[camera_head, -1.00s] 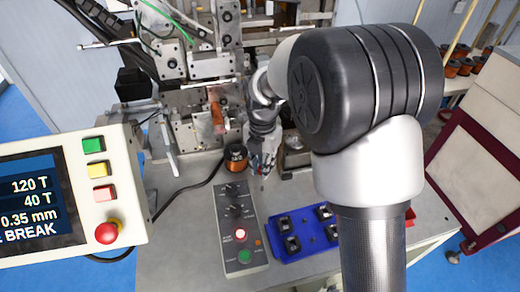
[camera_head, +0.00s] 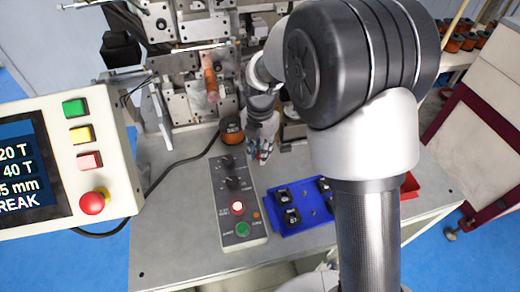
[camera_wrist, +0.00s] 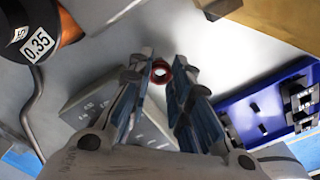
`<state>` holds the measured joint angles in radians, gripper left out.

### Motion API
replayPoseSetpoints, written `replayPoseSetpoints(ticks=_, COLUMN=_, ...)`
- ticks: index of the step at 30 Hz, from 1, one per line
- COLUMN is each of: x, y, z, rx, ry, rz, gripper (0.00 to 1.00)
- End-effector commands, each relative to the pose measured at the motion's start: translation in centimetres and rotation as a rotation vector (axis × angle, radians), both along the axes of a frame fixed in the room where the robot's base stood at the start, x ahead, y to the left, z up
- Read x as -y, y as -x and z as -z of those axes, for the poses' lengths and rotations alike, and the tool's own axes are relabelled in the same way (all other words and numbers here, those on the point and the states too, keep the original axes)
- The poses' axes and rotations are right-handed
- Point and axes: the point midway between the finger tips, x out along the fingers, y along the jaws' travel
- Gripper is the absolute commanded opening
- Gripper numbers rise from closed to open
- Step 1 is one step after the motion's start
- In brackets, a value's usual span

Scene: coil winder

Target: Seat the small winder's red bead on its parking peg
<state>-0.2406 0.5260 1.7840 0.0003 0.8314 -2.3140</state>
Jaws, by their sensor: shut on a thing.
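The red bead (camera_wrist: 161,71) is a small ring with a pale hole, held between the fingertips in the wrist view. My gripper (camera_wrist: 162,78) is shut on it, with one blue-lined finger on each side. In the head view my gripper (camera_head: 260,156) hangs over the grey bench, right of the wire spool and behind the control box. The bead is too small to make out for sure there. I cannot pick out the parking peg in either view.
A copper wire spool (camera_head: 232,130) labelled 0.35 in the wrist view stands close by. A control box (camera_head: 238,208) with knobs and a blue tray (camera_head: 291,224) of black parts lie nearer. The winder's metal plates (camera_head: 186,102) rise behind. A screen panel (camera_head: 72,165) is at left.

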Motion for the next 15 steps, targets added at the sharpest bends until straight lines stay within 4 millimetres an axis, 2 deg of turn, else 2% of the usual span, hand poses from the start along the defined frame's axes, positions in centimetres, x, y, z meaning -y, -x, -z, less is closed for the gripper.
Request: replayPoseSetpoints(ticks=15, x=0.0, y=0.0, z=0.31, rx=0.0, ry=0.0, rz=0.0, gripper=0.12)
